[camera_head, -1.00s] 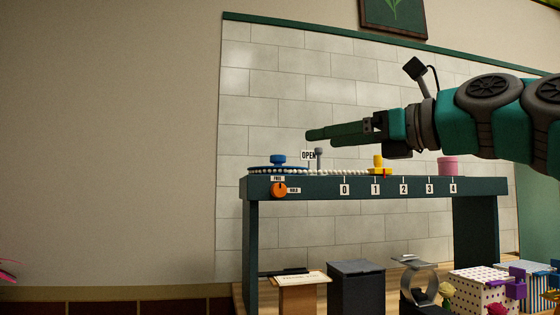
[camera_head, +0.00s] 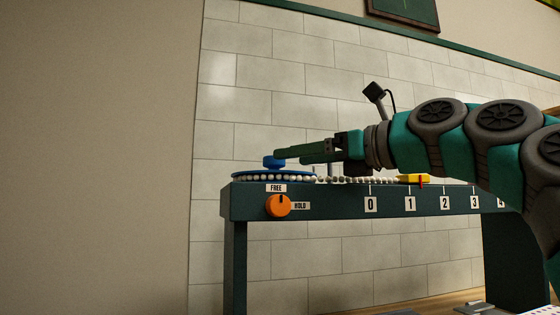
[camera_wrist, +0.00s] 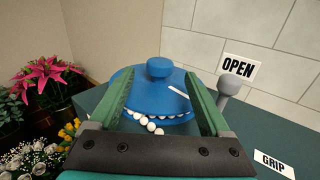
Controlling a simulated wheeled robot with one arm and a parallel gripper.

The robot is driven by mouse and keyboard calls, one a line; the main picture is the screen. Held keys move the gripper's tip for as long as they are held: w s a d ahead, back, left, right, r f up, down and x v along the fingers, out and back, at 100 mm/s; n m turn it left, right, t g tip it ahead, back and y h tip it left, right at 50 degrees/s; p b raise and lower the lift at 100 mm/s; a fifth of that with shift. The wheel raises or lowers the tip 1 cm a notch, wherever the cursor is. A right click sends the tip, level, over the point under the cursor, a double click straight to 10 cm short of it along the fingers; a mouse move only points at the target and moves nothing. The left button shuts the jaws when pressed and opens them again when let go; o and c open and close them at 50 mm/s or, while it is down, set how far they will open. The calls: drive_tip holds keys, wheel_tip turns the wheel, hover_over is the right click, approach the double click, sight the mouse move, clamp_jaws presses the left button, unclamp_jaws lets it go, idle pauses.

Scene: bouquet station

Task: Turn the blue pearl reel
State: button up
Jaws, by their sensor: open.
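The blue pearl reel (camera_head: 262,174) is a flat blue disc with white pearls around its rim, lying on the left end of the dark green bench. Its round blue knob (camera_wrist: 159,67) stands up from the disc, and a white mark shows on the disc to the right of it. My gripper (camera_wrist: 155,82) is open and empty, its two green fingers on either side of the knob in the wrist view, apart from it. In the head view my gripper (camera_head: 287,156) points left beside the knob, and the fingers partly hide the area behind them.
An orange dial (camera_head: 278,205) sits on the bench front, between FREE and HOLD labels. A pearl string runs right towards a yellow piece (camera_head: 413,178) above the number marks. A grey post (camera_wrist: 230,88) stands close to the right finger. Pink flowers (camera_wrist: 48,73) are at left.

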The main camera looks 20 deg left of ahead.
drive_tip(key=shift+x, duration=2.3)
drive_tip(key=shift+c, duration=0.3)
clamp_jaws()
